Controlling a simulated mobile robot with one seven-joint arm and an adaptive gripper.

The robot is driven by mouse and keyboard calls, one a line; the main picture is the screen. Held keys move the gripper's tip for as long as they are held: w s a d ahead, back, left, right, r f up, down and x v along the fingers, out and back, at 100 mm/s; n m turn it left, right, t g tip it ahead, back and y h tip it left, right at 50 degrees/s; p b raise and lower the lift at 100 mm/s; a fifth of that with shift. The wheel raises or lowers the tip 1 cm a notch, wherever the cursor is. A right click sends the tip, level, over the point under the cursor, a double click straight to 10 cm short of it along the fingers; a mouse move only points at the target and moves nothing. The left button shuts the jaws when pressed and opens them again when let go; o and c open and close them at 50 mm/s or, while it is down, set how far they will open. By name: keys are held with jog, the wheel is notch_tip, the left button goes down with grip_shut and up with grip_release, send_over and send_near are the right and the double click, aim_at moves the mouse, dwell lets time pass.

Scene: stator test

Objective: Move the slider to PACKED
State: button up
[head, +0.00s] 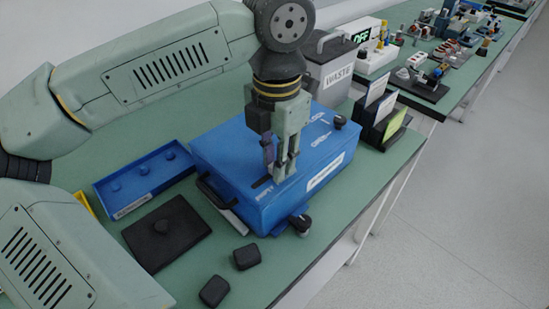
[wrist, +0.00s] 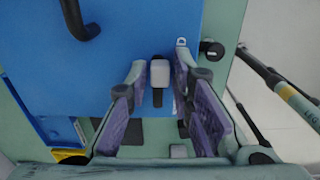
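A blue case (head: 235,150) lies on the green table under my gripper (head: 285,168). Its lid carries small white lettering, too small to read surely, and a dark slot (head: 262,182) beside my fingers. In the wrist view a pale grey slider knob (wrist: 159,72) sits at one end of a dark slot (wrist: 157,98) on the blue lid (wrist: 110,25). My gripper (wrist: 160,80) has its fingers apart, one on each side of the knob, with narrow gaps showing. In the head view the knob is hidden by the fingers.
A blue tray (head: 130,184) and a dark mat (head: 150,245) lie left of the case. Black blocks (head: 247,257) lie in front. A grey WASTE bin (head: 331,75) and a card rack (head: 375,125) stand behind.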

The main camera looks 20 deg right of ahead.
jog(key=shift+o, duration=1.2)
notch_tip(320, 180, up, 12)
